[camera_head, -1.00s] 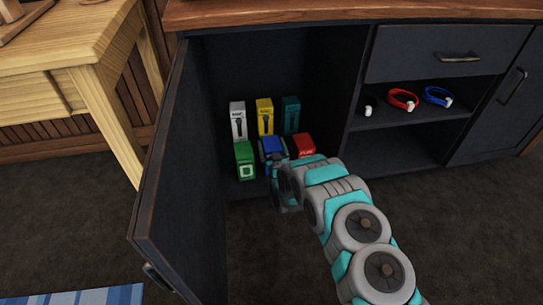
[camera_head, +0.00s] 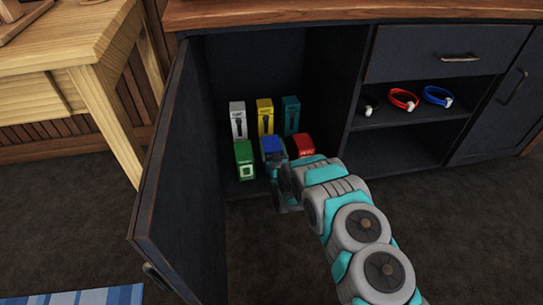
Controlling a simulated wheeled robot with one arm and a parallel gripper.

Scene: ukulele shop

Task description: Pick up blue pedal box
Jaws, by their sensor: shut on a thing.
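The blue pedal box (camera_head: 270,145) stands in the front row inside the open cabinet, between a green box and a red box. My gripper (camera_head: 274,161) is at the front of the blue box and is shut on it. The gripper and wrist hide the lower part of the box, so I cannot tell whether it touches the cabinet floor. The fingers are small and partly hidden in this view.
The green box (camera_head: 244,160) is close on the left, the red box (camera_head: 301,146) close on the right. White (camera_head: 238,121), yellow (camera_head: 265,117) and teal (camera_head: 290,116) boxes stand behind. The open cabinet door (camera_head: 172,175) bounds the left side. Floor in front is clear.

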